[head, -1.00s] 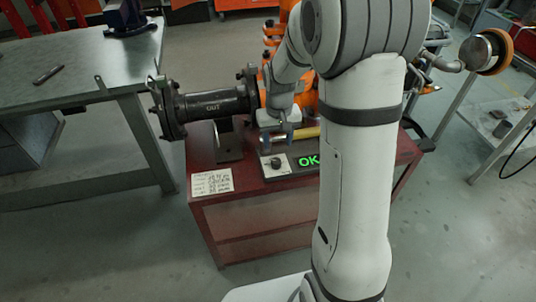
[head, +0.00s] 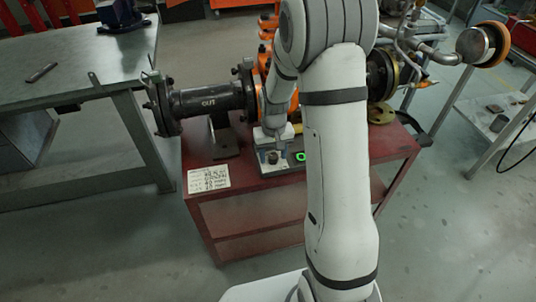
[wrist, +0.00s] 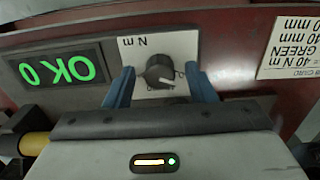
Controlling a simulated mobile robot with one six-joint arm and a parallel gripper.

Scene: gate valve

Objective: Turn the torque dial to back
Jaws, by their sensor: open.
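The torque dial is a dark round knob (wrist: 160,72) on a white plate marked "N m" (wrist: 184,46) in the wrist view. My gripper (wrist: 159,69) is open, with one blue finger on each side of the knob. Small gaps seem to show between the fingers and the knob; I cannot tell whether either touches. In the head view my gripper (head: 273,142) is over the dial (head: 272,157), which is partly hidden. A display (wrist: 58,70) beside the dial reads "OK 0" in green, upside down in the wrist view.
The dial box sits on a red cart (head: 255,205). A white card with writing (head: 208,179) lies at the cart's front left. A dark pipe marked "OUT" (head: 208,102) stands behind. A steel table (head: 75,75) is at left. A yellow cylinder (wrist: 34,143) shows in the wrist view.

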